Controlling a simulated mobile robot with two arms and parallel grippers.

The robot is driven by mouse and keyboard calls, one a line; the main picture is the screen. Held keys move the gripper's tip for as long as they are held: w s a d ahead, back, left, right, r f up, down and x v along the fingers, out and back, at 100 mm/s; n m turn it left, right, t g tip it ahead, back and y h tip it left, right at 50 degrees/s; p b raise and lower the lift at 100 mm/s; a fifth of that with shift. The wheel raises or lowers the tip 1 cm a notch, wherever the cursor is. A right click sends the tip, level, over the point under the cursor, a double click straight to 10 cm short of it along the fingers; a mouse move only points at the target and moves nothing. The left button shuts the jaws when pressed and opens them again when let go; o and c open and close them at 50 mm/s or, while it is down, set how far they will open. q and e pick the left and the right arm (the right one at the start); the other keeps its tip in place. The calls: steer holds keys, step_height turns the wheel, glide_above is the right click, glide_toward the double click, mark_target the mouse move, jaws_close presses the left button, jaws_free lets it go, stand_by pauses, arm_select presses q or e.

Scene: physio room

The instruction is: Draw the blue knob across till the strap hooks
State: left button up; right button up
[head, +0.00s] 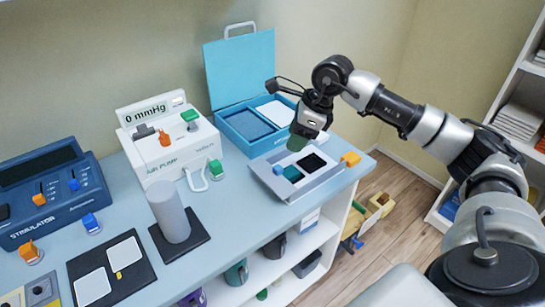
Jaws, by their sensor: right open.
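A small blue knob-like block (91,222) sits on the table between the stimulator and the grey upright cylinder (170,212). Another blue knob (74,185) is on the stimulator's face. I cannot tell which is the knob of the strap, and no strap can be made out clearly. The cylinder stands on a dark square mat (192,243). My right gripper (300,139) is open above the grey tray at the table's right, well away from both blue knobs. My left gripper is out of view.
The white air pump (170,150) reads 0 mmHg and stands behind the cylinder. The stimulator (50,195) is at left. An open blue case (240,120) is at the back. The grey tray (318,181) holds pads. A black board (130,283) with white pads lies in front.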

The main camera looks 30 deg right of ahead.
glide_above(279, 167)
steer(key=s+d, duration=0.2)
step_height(279, 167, down, 4)
steer(key=x, duration=0.1)
steer(key=p+x, duration=0.1)
steer(key=x, duration=0.1)
steer(key=shift+w+a+f, duration=0.1)
steer(key=shift+w+a, duration=0.05)
steer(key=shift+w, duration=0.2)
steer(key=shift+x, duration=0.85)
steer(key=shift+f, duration=0.3)
steer(key=shift+c, duration=0.7)
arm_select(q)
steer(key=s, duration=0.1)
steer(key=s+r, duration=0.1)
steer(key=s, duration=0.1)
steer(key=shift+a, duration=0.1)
arm_select(e)
jaws_close()
